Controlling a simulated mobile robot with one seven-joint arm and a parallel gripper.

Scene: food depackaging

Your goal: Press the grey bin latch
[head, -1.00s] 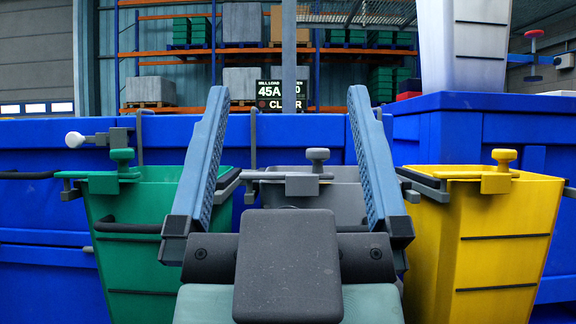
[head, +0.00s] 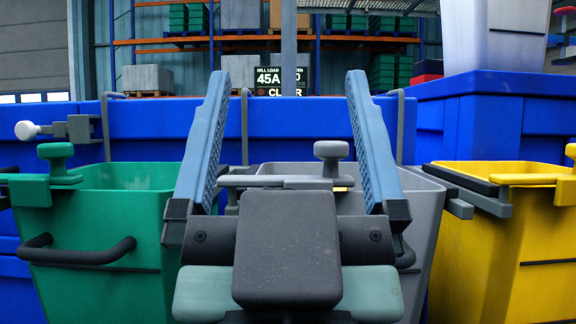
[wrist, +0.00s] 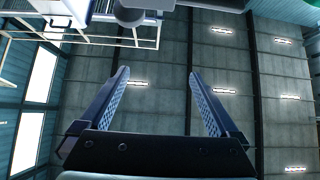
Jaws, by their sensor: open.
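The grey bin (head: 418,217) stands in the middle of the head view, partly hidden behind my gripper. A grey latch with a round knob (head: 331,152) sits on its front rim, just above my gripper's body in the picture. My gripper (head: 280,85) is open and empty, with its two blue padded fingers spread wide and pointing up. In the wrist view my gripper (wrist: 160,75) also shows both fingers apart with nothing between them. I cannot tell how far the fingers are from the latch.
A green bin (head: 100,220) with its own knobbed latch stands left, and a yellow bin (head: 500,250) right. Blue containers (head: 300,130) run behind them. A white bin (head: 510,40) stands on a blue block. A lit sign (head: 268,80) shows behind.

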